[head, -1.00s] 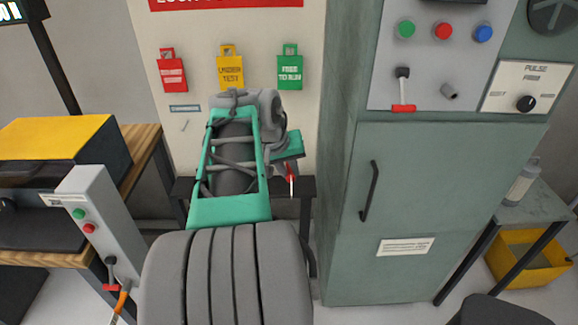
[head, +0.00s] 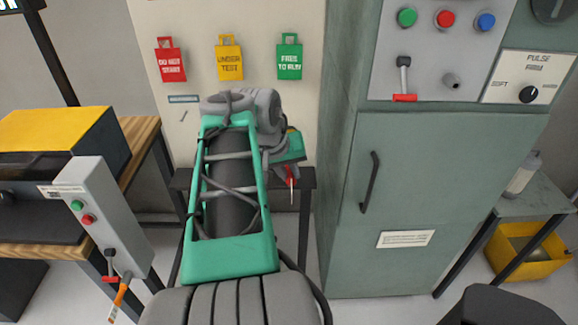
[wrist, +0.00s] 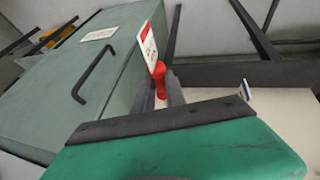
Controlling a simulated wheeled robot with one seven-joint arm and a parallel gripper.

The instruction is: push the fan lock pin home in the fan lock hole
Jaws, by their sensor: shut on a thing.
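My gripper (wrist: 168,88) is shut on a red pin (wrist: 160,80) with a white and red tag (wrist: 148,47) on it. In the head view the red pin (head: 291,176) shows just right of my wrist, in front of the pale board. Its tip is hard to make out. A black lever with a red base (head: 404,96) sits on the cabinet's upper panel, with a small grey round fitting (head: 451,80) to its right. I cannot tell for sure which opening is the fan lock hole. The pin appears apart from that panel.
A green-grey cabinet (head: 403,273) with a black handle (head: 370,183) stands right of my gripper. Red, yellow (head: 229,62) and green tags hang on the board. A grey control box (head: 92,210) with an orange-handled item (head: 119,299) is at left. A dark stand (head: 305,180) lies behind my wrist.

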